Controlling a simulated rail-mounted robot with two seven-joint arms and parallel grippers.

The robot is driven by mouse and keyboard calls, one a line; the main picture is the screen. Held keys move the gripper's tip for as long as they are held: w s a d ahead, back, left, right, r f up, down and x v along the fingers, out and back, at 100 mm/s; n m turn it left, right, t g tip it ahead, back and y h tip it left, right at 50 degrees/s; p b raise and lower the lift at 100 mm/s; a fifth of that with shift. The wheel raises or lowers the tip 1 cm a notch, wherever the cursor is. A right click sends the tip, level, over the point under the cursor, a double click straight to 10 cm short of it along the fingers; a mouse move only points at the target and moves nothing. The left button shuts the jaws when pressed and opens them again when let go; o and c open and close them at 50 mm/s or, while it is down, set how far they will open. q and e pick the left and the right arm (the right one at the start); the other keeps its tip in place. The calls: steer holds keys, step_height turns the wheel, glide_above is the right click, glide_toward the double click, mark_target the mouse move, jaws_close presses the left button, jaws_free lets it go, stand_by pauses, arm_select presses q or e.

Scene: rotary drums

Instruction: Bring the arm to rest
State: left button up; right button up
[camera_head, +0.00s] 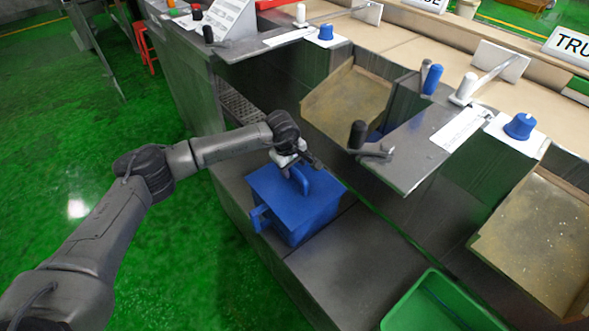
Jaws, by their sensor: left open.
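My left arm comes in from the lower left. My left gripper (293,163) is over a blue lidded box (298,205), right by the upright handle (299,181) on its lid. The gripper is open; whether its fingers touch or straddle the handle is too small to tell. The blue box stands upright on the low grey ledge (345,265) in front of the machine. My right gripper is not in view.
A tan chute (348,105) opens just behind the box, and a black-handled crank (358,137) stands to its right. A green tray (440,305) sits at the lower right. Another tan chute (535,240) is at right.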

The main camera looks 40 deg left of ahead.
arm_select(q)
step_height(320, 180, up, 9)
steer(key=s+p, duration=0.1)
steer(key=p, duration=0.1)
steer(key=shift+s+a+f, duration=0.15)
steer(key=shift+s+a, duration=0.05)
steer(key=shift+s, duration=0.15)
